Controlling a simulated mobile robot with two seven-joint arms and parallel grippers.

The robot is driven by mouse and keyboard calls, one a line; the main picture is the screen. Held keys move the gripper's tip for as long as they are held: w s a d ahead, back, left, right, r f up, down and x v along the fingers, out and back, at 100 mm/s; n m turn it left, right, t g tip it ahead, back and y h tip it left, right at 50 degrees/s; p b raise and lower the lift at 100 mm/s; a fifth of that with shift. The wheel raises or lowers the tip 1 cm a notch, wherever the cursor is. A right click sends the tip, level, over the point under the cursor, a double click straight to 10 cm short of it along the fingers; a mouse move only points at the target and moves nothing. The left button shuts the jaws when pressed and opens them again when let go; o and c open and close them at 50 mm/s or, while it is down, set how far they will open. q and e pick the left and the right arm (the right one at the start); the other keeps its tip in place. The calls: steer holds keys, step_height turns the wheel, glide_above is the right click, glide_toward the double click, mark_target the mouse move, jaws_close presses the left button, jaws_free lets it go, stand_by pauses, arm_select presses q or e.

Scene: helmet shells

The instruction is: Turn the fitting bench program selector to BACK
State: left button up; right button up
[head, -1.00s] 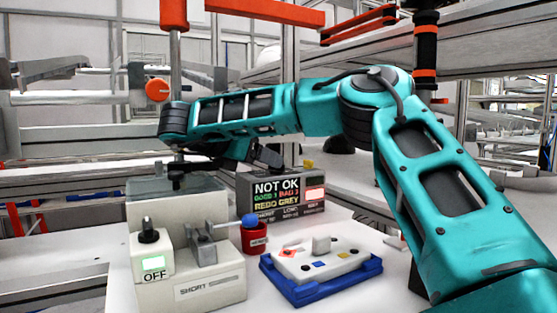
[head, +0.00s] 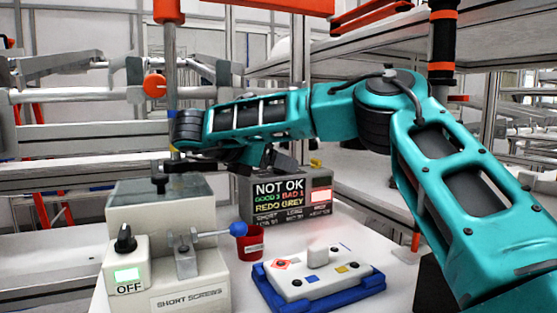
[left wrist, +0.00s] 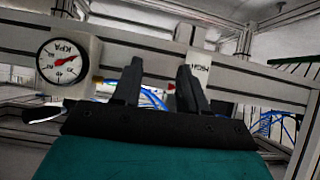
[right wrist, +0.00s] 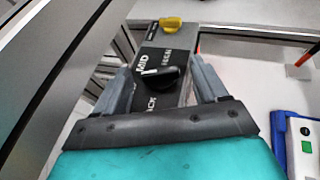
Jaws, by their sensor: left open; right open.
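The program selector is a black knob (right wrist: 163,78) on a dark panel lettered MID and BACK, plus a third word I cannot read clearly. A white mark at the knob's left end lies by MID; BACK is partly hidden by my gripper. My right gripper (right wrist: 161,82) is open, its fingers on either side of the knob and apart from it. In the head view, my right gripper (head: 262,157) is over the top of the display box (head: 287,198), where the knob is hidden. My left gripper (left wrist: 158,85) is open and empty, facing a frame away from the selector.
A yellow knob (right wrist: 172,25) stands beyond the selector. The box screen reads NOT OK. In front are a blue tray (head: 318,300) with a white block, a red cup (head: 250,243), and a fixture with a blue-ended lever (head: 237,229). A pressure gauge (left wrist: 60,61) hangs near my left gripper.

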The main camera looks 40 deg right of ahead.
steer(key=shift+c, duration=0.3)
